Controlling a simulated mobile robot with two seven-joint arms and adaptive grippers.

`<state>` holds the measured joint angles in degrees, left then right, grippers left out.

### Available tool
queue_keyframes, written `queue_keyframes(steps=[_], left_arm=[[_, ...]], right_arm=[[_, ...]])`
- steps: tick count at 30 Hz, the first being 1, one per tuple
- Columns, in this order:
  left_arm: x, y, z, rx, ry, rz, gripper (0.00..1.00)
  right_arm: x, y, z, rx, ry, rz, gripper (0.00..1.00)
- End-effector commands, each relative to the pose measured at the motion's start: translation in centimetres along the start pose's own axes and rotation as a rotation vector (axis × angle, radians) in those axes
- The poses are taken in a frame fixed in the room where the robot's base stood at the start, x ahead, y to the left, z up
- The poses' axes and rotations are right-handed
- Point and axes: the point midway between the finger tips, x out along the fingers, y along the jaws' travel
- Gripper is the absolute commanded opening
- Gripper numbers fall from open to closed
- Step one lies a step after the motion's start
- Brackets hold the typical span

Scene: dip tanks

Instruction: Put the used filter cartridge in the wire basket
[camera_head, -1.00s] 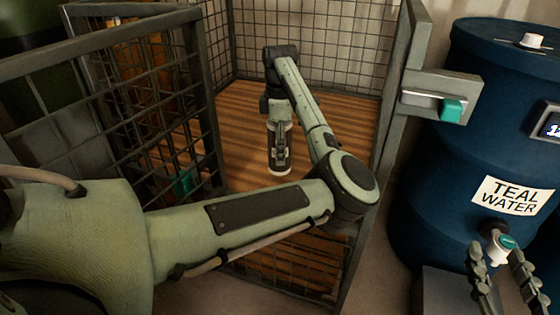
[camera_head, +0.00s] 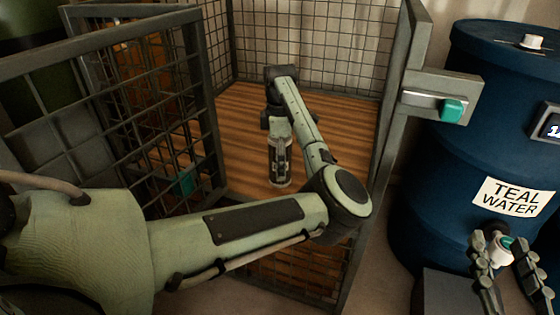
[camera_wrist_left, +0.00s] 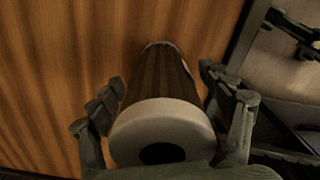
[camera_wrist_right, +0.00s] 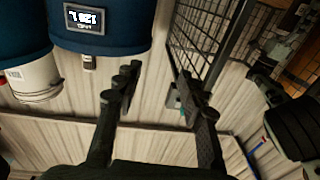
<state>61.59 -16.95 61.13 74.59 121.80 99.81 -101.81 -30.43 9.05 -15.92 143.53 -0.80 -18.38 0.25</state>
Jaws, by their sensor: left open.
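The used filter cartridge (camera_wrist_left: 162,82) has a dark pleated body and a pale end cap with a dark hole. In the left wrist view it stands between the fingers of my left gripper (camera_wrist_left: 160,95), its far end towards the wooden floor. The fingers are open, one on each side. In the head view my left gripper (camera_head: 280,150) points down inside a wire-mesh enclosure (camera_head: 300,35), and the cartridge (camera_head: 280,182) shows below it, partly hidden. I cannot tell whether this enclosure is the basket. My right gripper (camera_head: 502,250) is open and empty at the lower right.
The mesh door (camera_head: 150,110) stands open at the left, close to my left arm. The enclosure's right post (camera_head: 385,150) is beside my elbow. A blue barrel (camera_head: 430,180) labelled TEAL WATER stands at the right, with its tap (camera_head: 500,247) behind my right gripper.

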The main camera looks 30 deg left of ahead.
Motion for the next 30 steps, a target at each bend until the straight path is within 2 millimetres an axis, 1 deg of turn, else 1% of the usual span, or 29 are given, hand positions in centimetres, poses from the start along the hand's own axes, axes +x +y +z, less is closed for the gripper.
queue_keyframes(steps=[4,7,9,12,18,21,25,30], left_arm=[[-0.4,0.0,0.0,0.000,0.000,0.001,0.79],[-1.6,0.1,0.0,-0.001,0.000,0.003,0.79],[-3.0,0.1,0.0,0.000,-0.001,0.004,0.79],[-5.2,0.1,0.1,0.000,-0.001,0.004,0.79],[-9.2,0.1,0.0,0.000,-0.001,0.003,0.79],[-10.6,0.1,0.0,0.000,-0.001,0.002,0.79],[-11.8,0.0,0.0,0.001,-0.001,0.001,0.79],[-12.1,0.0,0.0,0.000,0.000,0.000,0.79]], right_arm=[[0.0,0.0,0.0,0.000,-0.003,0.000,0.40],[0.0,0.1,0.2,-0.003,-0.020,0.002,0.40],[-0.1,0.7,1.4,-0.013,-0.070,0.014,0.40],[-0.3,1.2,2.4,-0.020,-0.123,0.023,0.40],[-0.7,2.0,4.2,-0.031,-0.209,0.038,0.40],[-0.8,2.2,4.8,-0.035,-0.238,0.044,0.40],[-1.0,2.5,5.2,-0.037,-0.258,0.048,0.40],[-1.0,2.5,5.4,-0.038,-0.267,0.049,0.40]])
